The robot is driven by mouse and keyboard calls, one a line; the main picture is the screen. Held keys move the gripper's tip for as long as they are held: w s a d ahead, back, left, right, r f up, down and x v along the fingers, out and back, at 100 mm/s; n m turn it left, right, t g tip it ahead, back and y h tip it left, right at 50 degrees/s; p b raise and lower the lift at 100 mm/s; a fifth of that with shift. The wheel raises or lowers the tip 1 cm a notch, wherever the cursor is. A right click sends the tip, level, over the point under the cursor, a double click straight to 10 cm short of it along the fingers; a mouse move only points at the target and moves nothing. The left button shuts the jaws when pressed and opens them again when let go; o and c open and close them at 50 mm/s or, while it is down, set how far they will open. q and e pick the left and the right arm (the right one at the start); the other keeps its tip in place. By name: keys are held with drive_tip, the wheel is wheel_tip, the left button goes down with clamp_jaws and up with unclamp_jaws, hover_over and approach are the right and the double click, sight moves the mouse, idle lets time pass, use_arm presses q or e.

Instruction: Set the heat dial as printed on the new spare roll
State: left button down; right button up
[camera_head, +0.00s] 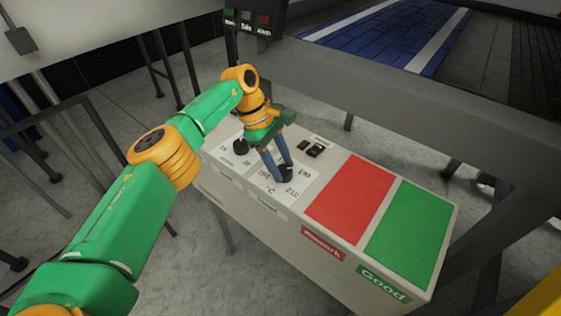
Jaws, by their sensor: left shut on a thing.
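The heat dial (286,174) is a small black knob on the white scale plate of a grey control box, with 150, 190, 210 and °C printed around it. My left gripper (280,172) reaches down to it with its two blue-grey fingers, shut on the knob. The fingers hide part of the knob, and I cannot read its setting. The new spare roll is not in view. My right gripper is not in view.
A second black knob (240,145) stands left of the heat dial, and a small black switch (316,150) lies behind. A red panel (350,199) marked Rework and a green panel (411,232) marked Good cover the box's right part. A blue conveyor belt (370,35) runs behind.

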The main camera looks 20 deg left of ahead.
sight(285, 169)
use_arm(q)
drive_tip(key=shift+f, duration=0.1)
idle(0.3)
drive_tip(key=shift+c, duration=1.6)
unclamp_jaws()
drive_tip(key=shift+d, duration=0.1)
drive_tip(key=v, duration=0.4)
drive_tip(key=shift+r+p, duration=0.25)
drive_tip(key=shift+p, duration=0.05)
drive_tip(key=p+v, duration=0.2)
drive_tip(key=p, duration=0.2)
drive_tip(key=shift+a+r, duration=0.25)
drive_tip(key=shift+r, duration=0.05)
